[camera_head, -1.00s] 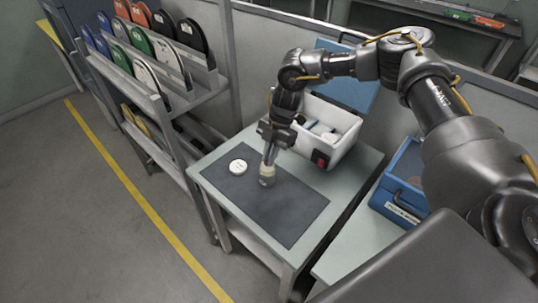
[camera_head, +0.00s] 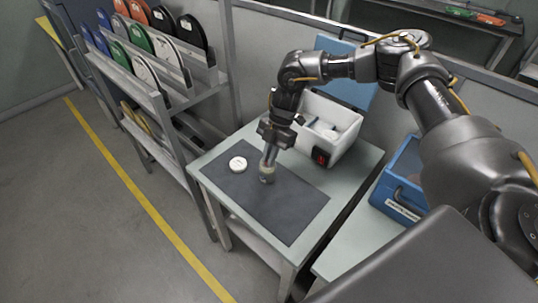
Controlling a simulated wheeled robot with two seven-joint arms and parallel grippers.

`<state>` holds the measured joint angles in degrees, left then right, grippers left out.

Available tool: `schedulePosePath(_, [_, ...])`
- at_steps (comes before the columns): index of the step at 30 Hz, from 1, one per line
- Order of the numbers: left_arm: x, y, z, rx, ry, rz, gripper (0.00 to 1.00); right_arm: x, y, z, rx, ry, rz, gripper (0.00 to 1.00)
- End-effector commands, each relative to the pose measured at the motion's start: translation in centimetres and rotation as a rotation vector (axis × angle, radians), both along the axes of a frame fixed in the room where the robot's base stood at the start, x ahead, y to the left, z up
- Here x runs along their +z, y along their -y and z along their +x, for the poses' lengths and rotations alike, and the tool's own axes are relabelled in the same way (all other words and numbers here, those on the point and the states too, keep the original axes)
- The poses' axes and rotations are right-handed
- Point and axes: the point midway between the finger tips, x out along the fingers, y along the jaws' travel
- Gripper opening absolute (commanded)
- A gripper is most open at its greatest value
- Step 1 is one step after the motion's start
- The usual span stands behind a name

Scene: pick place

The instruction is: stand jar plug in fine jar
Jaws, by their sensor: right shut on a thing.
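My right gripper (camera_head: 268,160) points down over the dark mat (camera_head: 285,215) and is shut on the jar plug (camera_head: 268,168), a small pale beige piece between its fingertips. The fine jar (camera_head: 267,179), small and glassy grey, stands on the mat directly under the plug. The plug is at or in the jar's mouth; I cannot tell how deep it sits, because the fingers cover part of it. A round white lid (camera_head: 237,163) lies flat on the mat just left of the jar. My left gripper is not in view.
A white box (camera_head: 338,125) with an open blue lid and small items inside stands at the table's back. A blue bin (camera_head: 405,195) is on the right on another table. A rack of coloured discs (camera_head: 160,55) stands on the left. The mat's front half is clear.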

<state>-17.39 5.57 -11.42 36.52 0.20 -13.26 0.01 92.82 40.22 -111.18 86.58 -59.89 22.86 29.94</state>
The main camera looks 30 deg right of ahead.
Motion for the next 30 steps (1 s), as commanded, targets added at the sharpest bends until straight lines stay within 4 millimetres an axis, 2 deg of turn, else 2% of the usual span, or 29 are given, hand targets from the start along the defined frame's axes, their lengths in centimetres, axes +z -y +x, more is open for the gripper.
schedulePosePath(26, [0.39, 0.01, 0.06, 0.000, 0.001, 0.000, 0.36, -0.38, -0.01, -0.02, 0.000, 0.000, 0.000, 0.00])
schedulePosePath(27, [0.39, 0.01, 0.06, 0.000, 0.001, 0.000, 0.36, -0.38, -0.01, -0.02, 0.000, 0.000, 0.000, 0.15])
schedulePosePath(30, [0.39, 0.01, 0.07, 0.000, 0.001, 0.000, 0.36, -0.37, -0.01, -0.01, 0.000, 0.000, 0.000, 0.28])
